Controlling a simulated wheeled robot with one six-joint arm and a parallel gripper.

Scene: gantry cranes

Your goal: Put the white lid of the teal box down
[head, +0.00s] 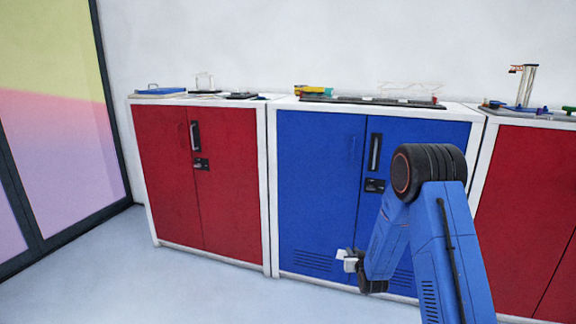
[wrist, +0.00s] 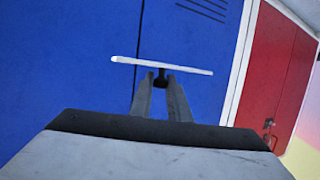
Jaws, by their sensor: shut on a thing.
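The white lid (wrist: 165,66) shows edge-on as a thin, slightly tilted bar in the wrist view, with a small dark knob under it. My gripper (wrist: 160,82) is shut on this knob between its two grey fingers. In the head view my gripper (head: 352,264) is low in front of the blue cabinet, and the lid (head: 344,254) shows as a small white patch at its tip. I cannot make out the teal box for certain in either view.
A blue cabinet (head: 318,190) stands between a red cabinet (head: 230,190) and another red one (head: 525,200). On their tops are a blue tray (head: 160,92), a yellow and teal item (head: 314,90), a dark board (head: 370,101) and a small crane (head: 527,85). The floor at left is clear.

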